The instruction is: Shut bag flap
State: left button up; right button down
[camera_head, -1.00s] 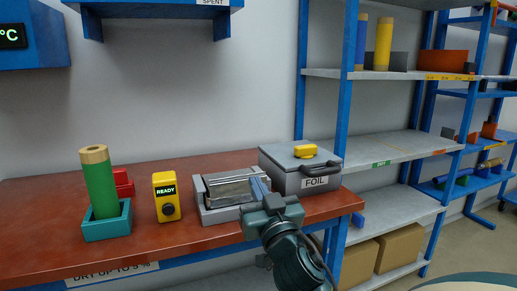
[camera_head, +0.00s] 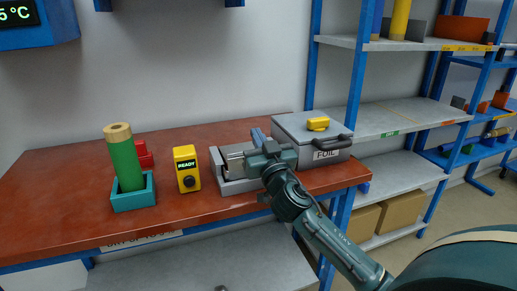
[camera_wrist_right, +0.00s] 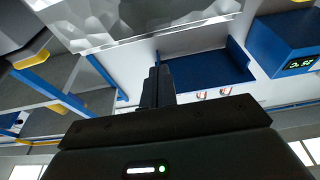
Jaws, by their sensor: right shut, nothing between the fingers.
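A shiny silver foil piece, which seems to be the bag (camera_head: 238,160), lies in a grey cradle (camera_head: 238,187) on the red bench. My right gripper (camera_head: 258,137) is over the cradle's right end and hides part of it. In the right wrist view, my gripper's dark fingers (camera_wrist_right: 157,72) are together and empty. A crinkled silver surface (camera_wrist_right: 130,20) fills the top of that view, close to the fingers; I cannot tell whether they touch it. I cannot make out the flap's edge clearly. My left gripper is out of view.
A yellow READY box (camera_head: 187,168) and a green cylinder (camera_head: 125,160) in a teal holder (camera_head: 133,199) stand left. The bench's left end (camera_head: 60,200) is clear.

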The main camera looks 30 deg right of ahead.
jog(key=f, duration=0.3)
jog(key=shift+s+a+f, duration=0.1)
jog(key=shift+s+f, duration=0.05)
jog(key=shift+s, duration=0.05)
pick_arm(q)
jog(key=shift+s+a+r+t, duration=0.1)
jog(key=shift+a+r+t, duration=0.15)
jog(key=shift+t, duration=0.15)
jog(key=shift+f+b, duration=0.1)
jog(key=shift+b, duration=0.25)
pick_arm(e)
jog(key=shift+f, duration=0.1)
